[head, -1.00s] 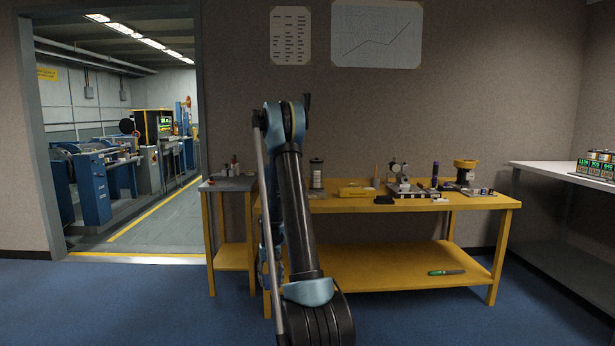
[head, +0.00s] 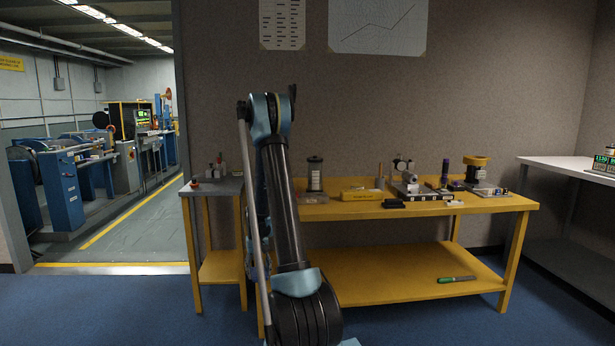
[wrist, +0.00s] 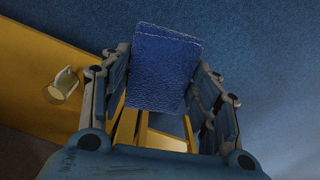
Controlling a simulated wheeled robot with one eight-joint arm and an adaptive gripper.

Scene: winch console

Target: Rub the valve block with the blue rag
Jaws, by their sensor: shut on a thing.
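The blue rag (wrist: 163,68) is in my gripper (wrist: 163,85) in the wrist view, hanging as a flat, creased piece between the two fingers. The fingers are shut on it from both sides. In the head view my arm stands in front of the bench's left part, and the rag and gripper cannot be made out. On the yellow bench a grey metal block with round fittings on top (head: 412,188) looks like the valve block, right of my arm. The rag is apart from it.
The yellow bench (head: 400,290) holds a yellow box (head: 361,195), a cylinder (head: 315,175) and a purple-topped bottle (head: 445,172). A green-handled tool (head: 456,279) lies on its lower shelf. A small side table (head: 220,186) stands left, a white-topped table (head: 570,166) right. Blue floor lies in front.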

